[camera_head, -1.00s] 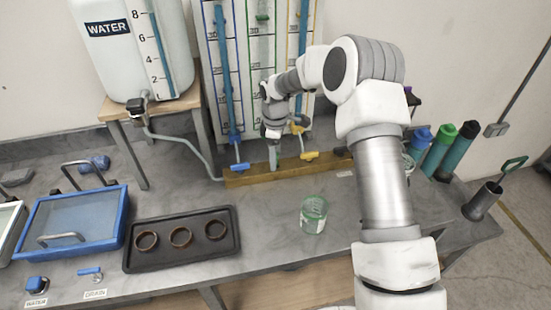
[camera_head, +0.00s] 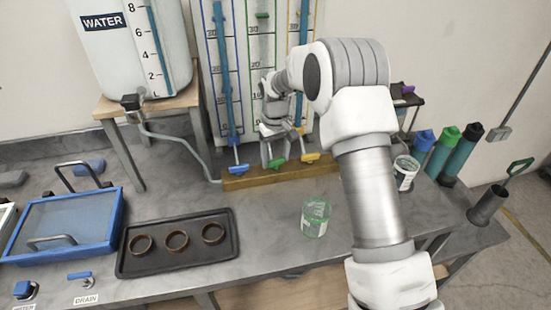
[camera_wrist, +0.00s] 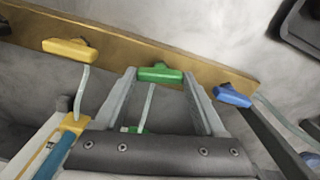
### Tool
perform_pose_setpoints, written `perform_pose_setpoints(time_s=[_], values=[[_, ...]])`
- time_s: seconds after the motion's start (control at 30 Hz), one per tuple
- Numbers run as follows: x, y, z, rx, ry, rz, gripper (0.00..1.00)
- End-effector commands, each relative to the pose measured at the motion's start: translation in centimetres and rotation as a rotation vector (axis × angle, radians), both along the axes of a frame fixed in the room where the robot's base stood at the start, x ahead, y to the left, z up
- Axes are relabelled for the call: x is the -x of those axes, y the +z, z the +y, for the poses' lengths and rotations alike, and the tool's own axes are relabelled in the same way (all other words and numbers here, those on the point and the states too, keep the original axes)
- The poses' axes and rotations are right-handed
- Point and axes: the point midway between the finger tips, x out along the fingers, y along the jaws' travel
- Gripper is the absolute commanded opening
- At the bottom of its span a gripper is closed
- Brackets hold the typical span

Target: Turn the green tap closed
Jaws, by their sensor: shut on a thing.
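The green tap (camera_head: 277,163) is on the wooden rail at the foot of the measuring board, between the blue tap (camera_head: 238,168) and the yellow tap (camera_head: 310,157). In the wrist view the green tap handle (camera_wrist: 160,73) lies crosswise between the two fingertips of my gripper (camera_wrist: 159,80), one at each end. My gripper (camera_head: 271,152) comes down onto it from above in the head view and is shut on it. The blue tap (camera_wrist: 233,96) and yellow tap (camera_wrist: 70,49) show on either side, apart from the fingers.
The wooden rail (camera_head: 245,182) runs along the back of the bench. A glass jar (camera_head: 315,217) stands in front of it, with a dark tray (camera_head: 190,261) holding brown rings to the left. A water tank (camera_head: 130,45) stands at the back left. Bottles (camera_head: 441,147) stand at the right.

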Motion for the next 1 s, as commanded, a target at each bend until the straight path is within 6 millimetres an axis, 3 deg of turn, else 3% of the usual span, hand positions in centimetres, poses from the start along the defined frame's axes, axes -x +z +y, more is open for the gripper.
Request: perform_pose_setpoints(time_s=[0.4,1.0], values=[[-0.04,0.09,0.03,-0.001,-0.206,-0.002,0.17],[-0.07,0.12,-0.01,-0.001,-0.241,-0.002,0.17]])
